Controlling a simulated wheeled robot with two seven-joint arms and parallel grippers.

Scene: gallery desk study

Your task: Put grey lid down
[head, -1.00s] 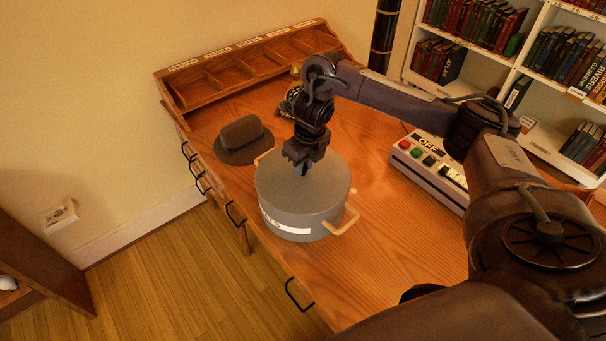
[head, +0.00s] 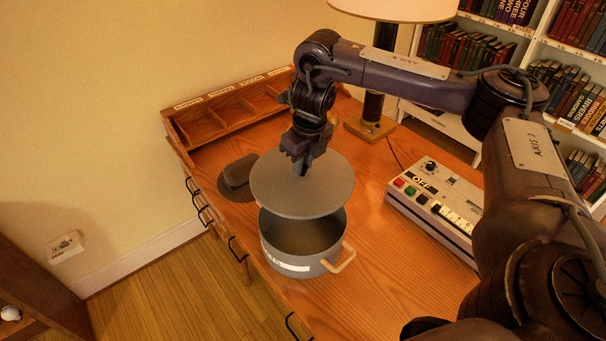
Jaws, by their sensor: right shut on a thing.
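The grey lid (head: 303,193) is a flat round disc held in the air just above the grey pot. My right gripper (head: 302,170) is shut on the lid, at the middle of its top; the grip itself is mostly hidden. The grey pot (head: 318,266) stands on the wooden desk near its front left edge, with a white label on its side and a tan handle (head: 340,259) at right. The pot is open and its dark inside shows below the lid. My left gripper is not in view.
A dark grey hat-like object (head: 235,184) lies left of the pot, partly behind the lid. A wooden compartment tray (head: 222,115) runs along the back. A button console (head: 435,200) and a lamp (head: 372,127) stand to the right. Bare desk (head: 385,270) lies right of the pot.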

